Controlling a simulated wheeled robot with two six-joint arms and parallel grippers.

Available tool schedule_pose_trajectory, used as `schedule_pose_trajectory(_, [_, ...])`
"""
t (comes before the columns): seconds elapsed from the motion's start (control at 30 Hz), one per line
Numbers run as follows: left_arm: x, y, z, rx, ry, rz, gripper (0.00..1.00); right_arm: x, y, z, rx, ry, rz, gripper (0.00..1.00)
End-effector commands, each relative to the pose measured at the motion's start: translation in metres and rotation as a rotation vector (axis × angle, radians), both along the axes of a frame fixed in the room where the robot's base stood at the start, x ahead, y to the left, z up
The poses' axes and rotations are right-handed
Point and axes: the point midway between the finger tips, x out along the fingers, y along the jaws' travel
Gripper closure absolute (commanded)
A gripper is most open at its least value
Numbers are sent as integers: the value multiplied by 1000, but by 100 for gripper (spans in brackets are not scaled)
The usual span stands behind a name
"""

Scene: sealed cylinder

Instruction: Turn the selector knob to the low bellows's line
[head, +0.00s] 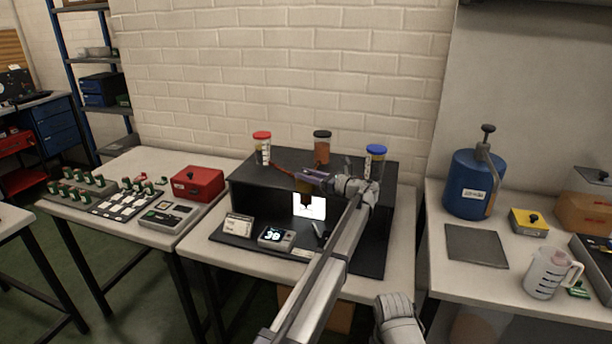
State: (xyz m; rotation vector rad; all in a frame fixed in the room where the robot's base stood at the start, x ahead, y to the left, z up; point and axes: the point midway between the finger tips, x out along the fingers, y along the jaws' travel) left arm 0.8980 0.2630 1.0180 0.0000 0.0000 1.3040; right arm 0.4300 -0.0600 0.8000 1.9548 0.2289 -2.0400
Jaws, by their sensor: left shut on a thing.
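My left gripper (308,185) is at the front upper edge of the black box (256,192), its arm coming up from below. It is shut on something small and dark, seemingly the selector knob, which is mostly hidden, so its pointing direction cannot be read. Three clear cylinders, apparently the bellows, stand along the back: a red-capped one (263,149) at left, a black-capped one (322,150) with orange contents in the middle, and a blue-capped one (375,159) at right. A red line runs from the red-capped one toward the gripper. Which bellows is low is too small to tell.
A white panel (309,205) is below the gripper. A small display (276,236) and a card (238,223) lie in front on the dark mat. A red box (197,183) stands left. A blue canister (474,184) and a jug (550,273) are on the right table.

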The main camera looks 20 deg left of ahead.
Motion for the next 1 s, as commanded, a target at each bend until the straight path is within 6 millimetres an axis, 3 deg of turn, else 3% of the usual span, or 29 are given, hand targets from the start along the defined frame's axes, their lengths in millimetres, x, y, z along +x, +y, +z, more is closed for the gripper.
schedule_pose_trajectory(0.43, [2,0,0,0,0,256,100,0,0,0,0,0,0,50])
schedule_pose_trajectory(1.0, [0,0,0,0,0,314,100,0,0,0,0,0,0,50])
